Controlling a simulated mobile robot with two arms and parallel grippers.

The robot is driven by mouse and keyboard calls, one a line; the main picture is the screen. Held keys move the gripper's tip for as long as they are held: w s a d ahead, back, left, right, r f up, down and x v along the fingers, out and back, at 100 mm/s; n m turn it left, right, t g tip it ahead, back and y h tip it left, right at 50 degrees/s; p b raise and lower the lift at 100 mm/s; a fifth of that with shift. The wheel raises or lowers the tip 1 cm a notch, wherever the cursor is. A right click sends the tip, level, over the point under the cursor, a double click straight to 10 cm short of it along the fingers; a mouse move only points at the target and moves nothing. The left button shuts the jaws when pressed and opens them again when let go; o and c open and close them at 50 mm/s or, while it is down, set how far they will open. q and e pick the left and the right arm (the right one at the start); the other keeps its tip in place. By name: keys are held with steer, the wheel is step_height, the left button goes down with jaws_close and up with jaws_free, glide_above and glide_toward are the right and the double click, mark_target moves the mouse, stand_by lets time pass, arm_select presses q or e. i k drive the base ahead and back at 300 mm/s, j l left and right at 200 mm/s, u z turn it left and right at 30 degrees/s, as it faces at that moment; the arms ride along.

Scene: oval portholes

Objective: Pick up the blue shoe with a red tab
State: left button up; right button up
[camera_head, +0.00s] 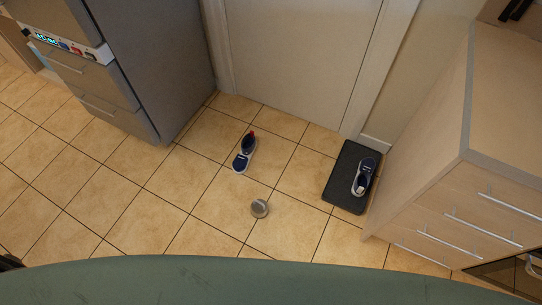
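The blue shoe with a red tab (243,156) lies on the tiled floor near the middle of the view, in front of the pale door. It has a white sole edge, and the red tab is at its far end. Nothing touches it. A dark piece at the lower left edge seems to be part of my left gripper (8,262). A greyish piece at the lower right edge seems to be part of my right gripper (534,264). Both are far from the shoe and mostly cut off, so I cannot see whether they are open or shut.
A second dark blue and white shoe (359,183) lies on a dark mat (339,191) to the right. A small round grey object (260,208) is on the floor. A grey appliance (150,60) stands left, a wooden drawer cabinet (455,205) right. Floor around the red-tabbed shoe is clear.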

mark_target(239, 165)
steer(key=i+j+z, duration=0.2)
steer(key=z, duration=0.2)
steer(key=i+j+z, duration=0.1)
steer(key=j+z, duration=0.75)
steer(key=i+l, duration=0.05)
